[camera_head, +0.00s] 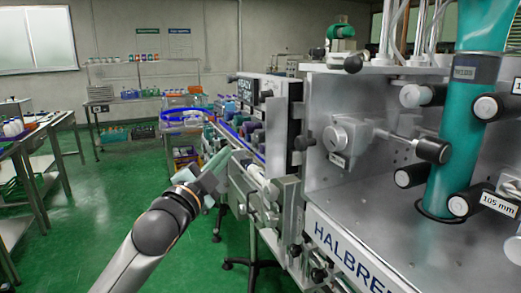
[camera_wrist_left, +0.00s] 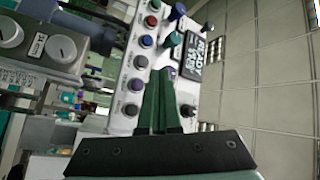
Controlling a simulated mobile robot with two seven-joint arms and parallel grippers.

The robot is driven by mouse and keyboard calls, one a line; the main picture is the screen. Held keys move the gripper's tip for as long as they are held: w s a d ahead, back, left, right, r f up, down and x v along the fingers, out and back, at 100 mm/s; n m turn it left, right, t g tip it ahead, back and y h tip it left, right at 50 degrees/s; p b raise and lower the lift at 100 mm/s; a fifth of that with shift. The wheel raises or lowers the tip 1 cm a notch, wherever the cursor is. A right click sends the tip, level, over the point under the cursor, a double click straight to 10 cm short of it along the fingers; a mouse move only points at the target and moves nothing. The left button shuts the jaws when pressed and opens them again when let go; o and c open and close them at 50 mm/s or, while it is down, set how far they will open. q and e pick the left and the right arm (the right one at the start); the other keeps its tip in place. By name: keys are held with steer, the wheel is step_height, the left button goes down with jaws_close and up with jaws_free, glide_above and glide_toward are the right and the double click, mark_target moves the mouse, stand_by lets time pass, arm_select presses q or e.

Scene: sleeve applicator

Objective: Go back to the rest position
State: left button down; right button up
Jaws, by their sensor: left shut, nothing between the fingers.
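My left arm reaches in from the bottom of the head view. My left gripper (camera_head: 222,158) has green fingers and is beside the control panel (camera_head: 262,95) of the sleeve applicator. In the left wrist view my left gripper (camera_wrist_left: 160,75) is shut, with its two fingers together and nothing between them. Behind the fingers the control panel (camera_wrist_left: 122,95) shows a column of coloured buttons and a dark display (camera_wrist_left: 193,55). I cannot tell whether the fingertips touch the panel. My right gripper is not in view.
The sleeve applicator (camera_head: 345,225) fills the right side of the head view, with a teal sleeve roll (camera_head: 455,140) and black-capped rollers. A conveyor (camera_head: 235,135) runs beyond my gripper. Metal tables (camera_head: 40,130) stand at left. The green floor (camera_head: 95,220) between is clear.

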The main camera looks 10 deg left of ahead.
arm_select(q)
steer(key=s+d+f+n+g+p, duration=0.1)
steer(key=s+f+n+g+p, duration=0.3)
steer(key=f, duration=1.1)
steer(key=s+d+f+n+g+b, duration=0.15)
steer(key=s+f, duration=0.35)
steer(key=f, duration=1.1)
steer(key=s+f+n+g+y+p, duration=0.1)
steer(key=s+f+n+g, duration=0.1)
steer(key=s+f, duration=0.6)
steer(key=s+f+n+g+p, duration=0.1)
steer(key=s+f+n+g, duration=0.2)
steer(key=s+f, duration=0.6)
steer(key=s+n, duration=0.1)
steer(key=s, duration=0.5)
steer(key=shift+s+f+y+p, duration=0.15)
steer(key=shift+y+p, duration=0.15)
steer(key=shift+y, duration=0.1)
steer(key=shift+n, duration=0.25)
